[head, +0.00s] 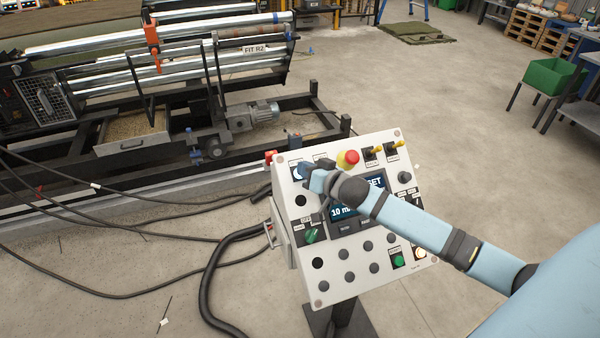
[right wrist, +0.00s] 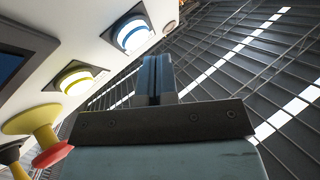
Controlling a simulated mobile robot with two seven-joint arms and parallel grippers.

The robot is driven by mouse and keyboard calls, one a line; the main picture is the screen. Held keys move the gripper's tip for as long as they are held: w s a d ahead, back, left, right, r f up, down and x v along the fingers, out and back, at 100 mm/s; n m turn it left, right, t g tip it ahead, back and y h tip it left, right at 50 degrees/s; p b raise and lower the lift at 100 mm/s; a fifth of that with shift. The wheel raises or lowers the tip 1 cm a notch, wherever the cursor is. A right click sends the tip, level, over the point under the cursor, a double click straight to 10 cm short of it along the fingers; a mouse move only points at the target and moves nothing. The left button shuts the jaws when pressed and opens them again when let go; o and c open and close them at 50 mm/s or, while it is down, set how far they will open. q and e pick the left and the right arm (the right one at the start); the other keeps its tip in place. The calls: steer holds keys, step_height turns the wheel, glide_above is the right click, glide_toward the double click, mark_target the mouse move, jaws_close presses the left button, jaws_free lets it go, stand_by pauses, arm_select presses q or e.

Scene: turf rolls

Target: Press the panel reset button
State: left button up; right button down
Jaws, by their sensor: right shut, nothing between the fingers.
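The grey-white control panel (head: 335,272) stands tilted on a post. A lit blue-and-white button (head: 298,173) sits at its upper left, partly covered by my gripper; it shows whole in the right wrist view (right wrist: 132,35). Its label is not readable. My right gripper (head: 309,174) is shut and empty, its tips close beside this button. In the right wrist view the fingers (right wrist: 156,75) are together, and contact with the panel cannot be told. A lit amber button (right wrist: 75,78) is nearby, hidden by my gripper in the head view. My left gripper is not in view.
A red emergency stop on a yellow base (head: 348,157) is right of my gripper. My forearm crosses the panel screen (head: 343,212). A roller machine (head: 160,75) stands behind left. Black cables (head: 215,270) lie left of the panel.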

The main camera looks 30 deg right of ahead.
steer(key=shift+w+f, duration=0.1)
steer(key=shift+w+f, duration=0.2)
steer(key=shift+f, duration=0.05)
stand_by(0.4)
steer(key=shift+w+d+f, duration=0.1)
steer(key=shift+w+f, duration=0.1)
steer(key=shift+f, duration=0.1)
stand_by(0.8)
steer(key=shift+s+r+p, duration=0.5)
steer(key=shift+r+p, duration=0.15)
steer(key=shift+p, duration=0.25)
